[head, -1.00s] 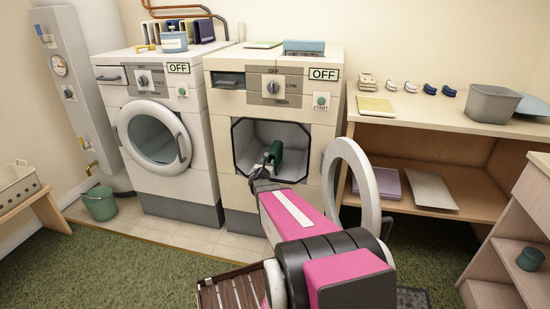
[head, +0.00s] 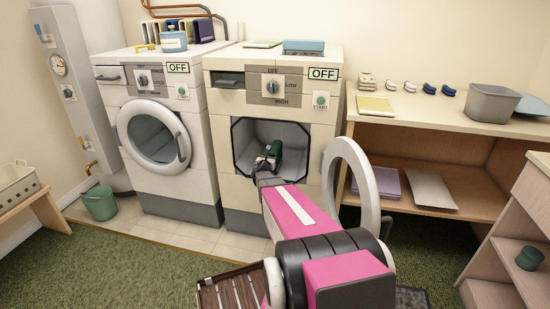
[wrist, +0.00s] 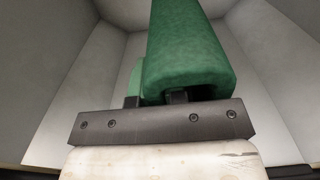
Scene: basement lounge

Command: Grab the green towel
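The green towel (head: 274,155) is inside the open drum of the right-hand machine (head: 243,150). In the wrist view the towel (wrist: 187,45) rises large and close, just in front of my gripper (wrist: 160,98). My fingers are close together and appear shut on the towel, though its bulk hides part of them. The towel's far end runs out of the top of the wrist view.
The round door (head: 352,185) stands open to the right of the drum, close to my arm. Pale drum walls (wrist: 60,80) surround the gripper. A closed washer (head: 158,130) stands left. A shelf table (head: 440,140) stands right.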

